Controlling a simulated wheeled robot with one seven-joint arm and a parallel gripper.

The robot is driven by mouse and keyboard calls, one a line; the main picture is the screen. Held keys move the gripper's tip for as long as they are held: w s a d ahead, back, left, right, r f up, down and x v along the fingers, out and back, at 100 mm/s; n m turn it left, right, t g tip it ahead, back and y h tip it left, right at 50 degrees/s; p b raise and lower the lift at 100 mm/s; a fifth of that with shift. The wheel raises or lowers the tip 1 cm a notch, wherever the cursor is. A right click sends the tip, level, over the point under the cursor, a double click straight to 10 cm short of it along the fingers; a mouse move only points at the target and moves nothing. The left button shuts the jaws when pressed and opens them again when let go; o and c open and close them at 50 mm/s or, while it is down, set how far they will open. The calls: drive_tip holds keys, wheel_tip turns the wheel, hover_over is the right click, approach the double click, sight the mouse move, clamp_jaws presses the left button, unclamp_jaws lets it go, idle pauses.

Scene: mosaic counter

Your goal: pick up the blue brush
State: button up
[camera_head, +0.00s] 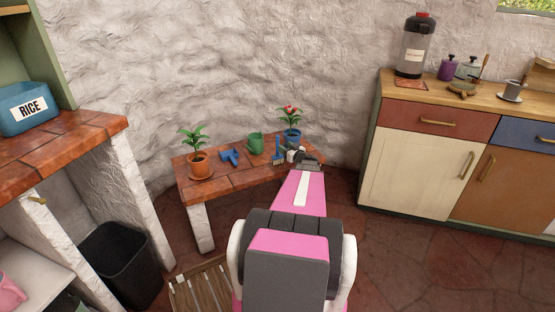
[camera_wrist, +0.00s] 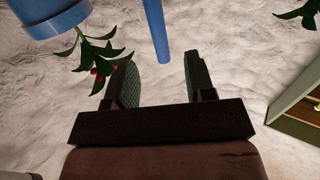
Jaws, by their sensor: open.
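The blue brush (camera_head: 277,150) is on the low tiled table in the head view, handle up, between the green mug and the blue flower pot. My gripper (camera_head: 297,154) is just right of it, partly hidden by my arm. In the wrist view, which looks upside down, the brush's blue handle (camera_wrist: 155,30) hangs from the top edge. Its end lies in line with the gap between the fingertips of my gripper (camera_wrist: 161,62). The fingers are apart with nothing held. The brush head is out of the wrist view.
The blue pot (camera_head: 291,138) with red flowers is close by and shows in the wrist view (camera_wrist: 50,18). The green mug (camera_head: 255,143), a blue object (camera_head: 230,157) and a terracotta pot (camera_head: 198,163) share the table (camera_head: 239,180). A rough white wall stands behind.

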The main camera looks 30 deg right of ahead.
drive_tip(key=w, duration=0.6)
drive_tip(key=w+a, duration=0.1)
drive_tip(key=w, duration=0.1)
drive_tip(key=shift+w, duration=0.4)
drive_tip(key=shift+c, duration=0.4)
clamp_jaws()
